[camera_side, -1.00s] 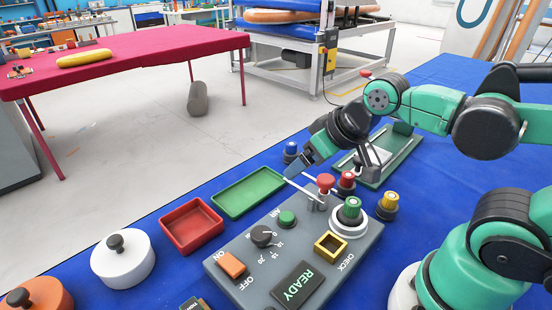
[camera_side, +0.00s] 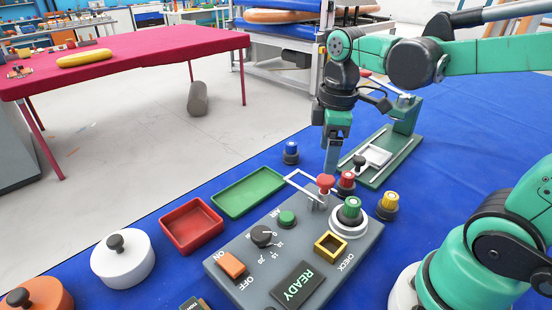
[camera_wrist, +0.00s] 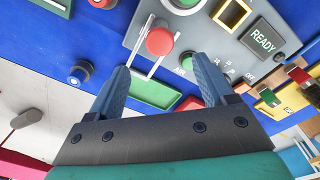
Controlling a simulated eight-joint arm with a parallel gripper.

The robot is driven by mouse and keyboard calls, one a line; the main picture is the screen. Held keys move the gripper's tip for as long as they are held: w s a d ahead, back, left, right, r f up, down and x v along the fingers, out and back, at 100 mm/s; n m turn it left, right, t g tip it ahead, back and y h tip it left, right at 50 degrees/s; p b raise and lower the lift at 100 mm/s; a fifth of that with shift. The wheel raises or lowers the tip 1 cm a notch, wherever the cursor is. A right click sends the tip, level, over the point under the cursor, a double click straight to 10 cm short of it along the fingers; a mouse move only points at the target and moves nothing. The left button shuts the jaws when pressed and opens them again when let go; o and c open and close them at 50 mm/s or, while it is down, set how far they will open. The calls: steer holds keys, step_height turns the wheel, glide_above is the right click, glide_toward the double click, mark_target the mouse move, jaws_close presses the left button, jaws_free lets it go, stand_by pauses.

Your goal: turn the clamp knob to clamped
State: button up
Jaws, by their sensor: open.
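No knob carries a readable clamp label. A red round knob (camera_side: 326,181) stands on a grey mount with a white wire loop (camera_side: 298,178) at the back edge of the grey panel (camera_side: 225,262). In the wrist view the red knob (camera_wrist: 160,41) lies ahead, in the gap between my fingers. A small black knob (camera_side: 360,161) stands on the green slide fixture (camera_side: 408,148) behind the panel; its setting is too small to read. My gripper (camera_side: 331,170) points down, open and empty, above and just behind the red knob. Its spread fingers (camera_wrist: 160,66) also show in the wrist view.
The panel carries a black dial (camera_side: 262,236), a green button (camera_side: 287,218), an orange switch (camera_side: 231,265) and a green-topped knob (camera_side: 353,207). Red-topped (camera_side: 346,180), blue-topped (camera_side: 291,152) and yellow-topped (camera_side: 388,203) pieces stand close by. Green (camera_side: 233,208) and red (camera_side: 178,217) trays lie left.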

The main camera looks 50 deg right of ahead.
mark_target(326, 178)
steer(key=shift+d+n+g, duration=0.15)
steer(key=shift+n+g, duration=0.15)
steer(key=shift+f, duration=2.75)
jaws_close()
